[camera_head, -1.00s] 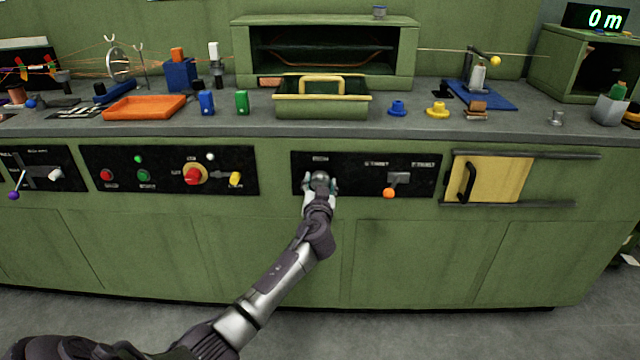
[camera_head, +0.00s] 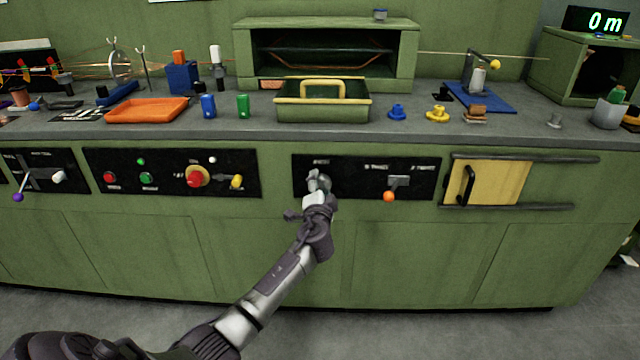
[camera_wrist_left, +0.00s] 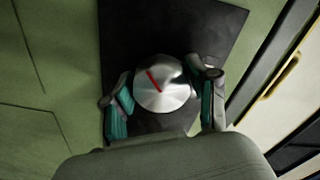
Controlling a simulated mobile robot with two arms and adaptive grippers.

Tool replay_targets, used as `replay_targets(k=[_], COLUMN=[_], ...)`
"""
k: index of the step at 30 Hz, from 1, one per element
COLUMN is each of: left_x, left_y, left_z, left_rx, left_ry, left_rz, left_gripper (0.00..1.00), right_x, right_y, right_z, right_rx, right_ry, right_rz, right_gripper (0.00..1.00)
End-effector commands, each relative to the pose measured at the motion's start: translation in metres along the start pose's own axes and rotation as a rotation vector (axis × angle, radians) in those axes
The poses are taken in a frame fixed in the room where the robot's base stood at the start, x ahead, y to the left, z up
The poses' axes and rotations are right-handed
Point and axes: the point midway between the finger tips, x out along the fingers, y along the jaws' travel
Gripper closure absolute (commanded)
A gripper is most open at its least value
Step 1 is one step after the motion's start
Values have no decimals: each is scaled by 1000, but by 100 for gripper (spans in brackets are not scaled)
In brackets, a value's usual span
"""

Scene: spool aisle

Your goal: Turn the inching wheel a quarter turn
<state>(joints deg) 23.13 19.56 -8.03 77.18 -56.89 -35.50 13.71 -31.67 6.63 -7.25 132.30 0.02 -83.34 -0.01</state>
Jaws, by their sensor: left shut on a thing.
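The inching wheel (camera_wrist_left: 163,90) is a round silver disc with a red line, on a black panel (camera_wrist_left: 170,35) in the left wrist view. The red line runs aslant, from upper left to lower right. My left gripper (camera_wrist_left: 160,98) has a teal-padded finger on each side of the wheel and is shut on it. In the head view my left gripper (camera_head: 319,184) is at the left part of the black panel and hides most of the wheel. My right gripper is not in view.
Right of the wheel is a lever with an orange knob (camera_head: 389,196), then a cream sliding door (camera_head: 500,181). Left is a panel with a red knob (camera_head: 194,178) and buttons. A green tray with a yellow handle (camera_head: 322,108) stands on the counter above.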

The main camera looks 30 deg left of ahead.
Motion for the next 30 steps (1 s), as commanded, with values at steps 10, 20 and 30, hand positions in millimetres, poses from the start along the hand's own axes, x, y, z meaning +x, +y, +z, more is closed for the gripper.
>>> replay_targets(k=[10,20,30], left_x=[0,-1,-1], left_y=[-1,-2,-1], left_z=[0,-1,0], left_rx=[331,601,758], left_ry=[-1,-1,0], left_rz=[3,4,3], left_gripper=[76,76,76], right_x=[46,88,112], right_y=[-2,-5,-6], right_z=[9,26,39], right_rx=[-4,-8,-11], right_ry=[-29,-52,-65], right_rz=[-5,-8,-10], right_gripper=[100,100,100])
